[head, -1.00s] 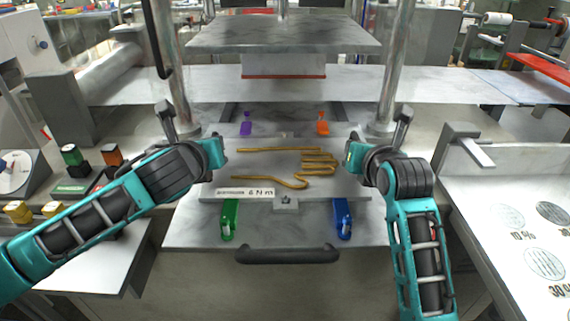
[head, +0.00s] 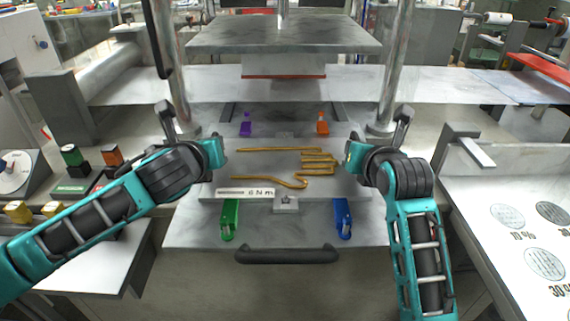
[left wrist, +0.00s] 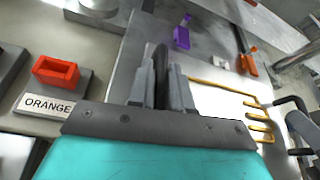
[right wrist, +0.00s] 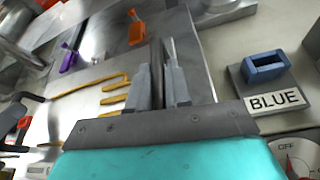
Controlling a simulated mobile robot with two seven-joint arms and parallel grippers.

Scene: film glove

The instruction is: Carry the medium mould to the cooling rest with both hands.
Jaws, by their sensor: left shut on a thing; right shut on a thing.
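The mould (head: 260,168) is a flat grey plate with a gold hand-shaped wire outline, lying level on the press bed between the posts. A small label on its front edge seems to read "6 N m". My left gripper (head: 216,154) is shut at its left edge, on a dark upright part between the fingers in the left wrist view (left wrist: 161,88). My right gripper (head: 353,156) is shut at its right edge, with a similar part between its fingers in the right wrist view (right wrist: 160,80). The fingers hide the exact grip points. I cannot identify the cooling rest.
Purple (head: 246,124) and orange (head: 322,124) clamps stand behind the mould; green (head: 230,218) and blue (head: 343,218) ones stand in front. The press's upper plate (head: 285,35) hangs above and behind. Metal posts flank the bed. A black handle (head: 287,254) crosses the front.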

